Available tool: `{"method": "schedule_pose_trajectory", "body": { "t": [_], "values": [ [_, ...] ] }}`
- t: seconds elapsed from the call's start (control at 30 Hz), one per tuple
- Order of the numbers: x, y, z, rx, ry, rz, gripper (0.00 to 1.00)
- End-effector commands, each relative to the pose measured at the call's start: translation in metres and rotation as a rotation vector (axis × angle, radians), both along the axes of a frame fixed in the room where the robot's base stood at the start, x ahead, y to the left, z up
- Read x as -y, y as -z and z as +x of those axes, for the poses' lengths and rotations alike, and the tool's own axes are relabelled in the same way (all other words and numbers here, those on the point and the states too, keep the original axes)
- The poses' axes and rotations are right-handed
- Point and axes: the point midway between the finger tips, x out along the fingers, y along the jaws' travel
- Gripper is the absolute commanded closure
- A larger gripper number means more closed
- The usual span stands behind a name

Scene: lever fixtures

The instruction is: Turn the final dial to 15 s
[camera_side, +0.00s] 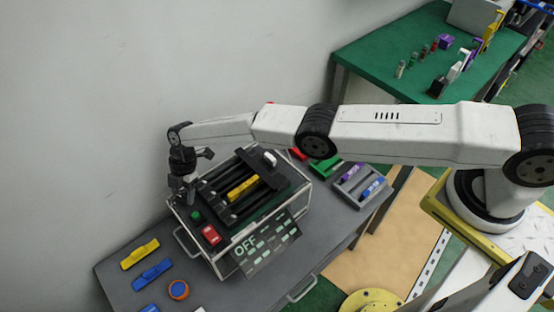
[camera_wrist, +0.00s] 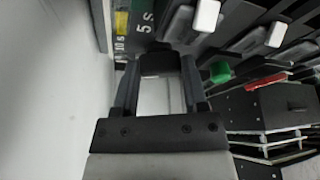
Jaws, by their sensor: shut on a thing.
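The lever fixture, a dark box with a clear case (camera_side: 222,262), stands on the grey bench. My gripper (camera_side: 184,196) points down at its left end in the side view. In the wrist view my gripper (camera_wrist: 161,72) is shut on the final dial, whose handle is mostly hidden between the fingers. Beside the fingers a dark scale plate shows a "5 s" mark (camera_wrist: 145,22) and a smaller "10 s" mark (camera_wrist: 120,44). The dial's exact setting cannot be read. A panel (camera_side: 262,246) on the fixture's front reads "OFF".
The fixture also carries a yellow handle (camera_side: 242,187), a white-tipped lever (camera_side: 270,158), a green button (camera_side: 195,215) and a red switch (camera_side: 211,234). Yellow (camera_side: 140,254) and blue (camera_side: 152,272) pieces lie at the bench's left. The wall is close behind my gripper.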

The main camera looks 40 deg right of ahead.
Motion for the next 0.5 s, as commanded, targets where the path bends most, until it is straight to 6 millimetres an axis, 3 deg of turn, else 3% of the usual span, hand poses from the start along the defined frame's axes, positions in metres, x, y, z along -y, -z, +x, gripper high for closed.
{"method": "schedule_pose_trajectory", "body": {
  "t": [0.23,0.27,0.3,0.5],
  "values": [
    [0.0005,-0.0001,0.0002,0.000,0.000,-0.001,1.00],
    [0.0005,-0.0001,0.0002,0.000,0.000,-0.001,0.41],
    [0.0006,-0.0001,0.0001,0.000,0.000,-0.001,0.29],
    [0.0003,0.0000,0.0001,0.000,0.001,0.000,0.29]
  ]
}}
